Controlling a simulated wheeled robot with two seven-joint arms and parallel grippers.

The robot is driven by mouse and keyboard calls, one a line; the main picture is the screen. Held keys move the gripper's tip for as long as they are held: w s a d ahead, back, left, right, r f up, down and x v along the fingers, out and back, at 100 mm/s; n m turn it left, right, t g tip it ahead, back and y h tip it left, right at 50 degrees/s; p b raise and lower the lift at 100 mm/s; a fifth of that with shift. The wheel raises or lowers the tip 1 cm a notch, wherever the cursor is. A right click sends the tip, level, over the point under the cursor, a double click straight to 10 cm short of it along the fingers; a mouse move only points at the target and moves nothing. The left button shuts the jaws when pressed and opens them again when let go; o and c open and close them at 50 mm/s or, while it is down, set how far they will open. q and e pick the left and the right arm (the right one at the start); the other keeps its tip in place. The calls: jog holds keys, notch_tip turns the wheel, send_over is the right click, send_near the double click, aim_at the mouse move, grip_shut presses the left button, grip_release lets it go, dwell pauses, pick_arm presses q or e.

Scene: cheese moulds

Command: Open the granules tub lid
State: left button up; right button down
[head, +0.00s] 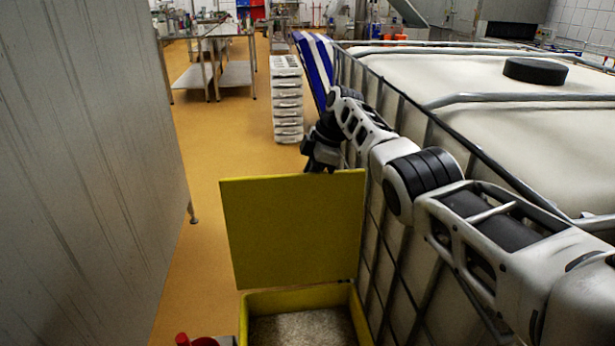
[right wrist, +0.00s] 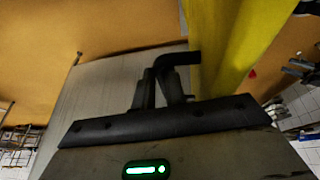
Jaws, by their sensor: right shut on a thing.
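The granules tub (head: 245,318) is yellow and stands at the bottom of the head view, with pale granules (head: 305,330) inside. Its yellow lid (head: 292,230) is raised and stands about upright at the back of the tub. My right gripper (head: 320,168) is at the lid's top edge, right of its middle, and is shut on the lid. In the right wrist view the dark fingers (right wrist: 172,78) meet the yellow lid (right wrist: 228,45); the exact grip is partly hidden. My left gripper is not in view.
A large white caged tank (head: 480,75) fills the right side, close beside my right arm. A grey metal wall (head: 90,170) stands on the left. Stacked white crates (head: 287,100) stand behind the lid. The orange floor (head: 225,135) between is clear.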

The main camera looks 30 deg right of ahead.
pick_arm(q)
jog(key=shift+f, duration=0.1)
pick_arm(e)
jog(key=shift+f, duration=0.65)
jog(key=c, duration=1.5)
grip_release()
jog(key=shift+w+d+f, duration=0.1)
jog(key=shift+o, duration=0.2)
jog(key=shift+w, duration=0.1)
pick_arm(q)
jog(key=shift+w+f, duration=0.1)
pick_arm(e)
jog(key=v, duration=1.7)
jog(key=shift+r, duration=0.3)
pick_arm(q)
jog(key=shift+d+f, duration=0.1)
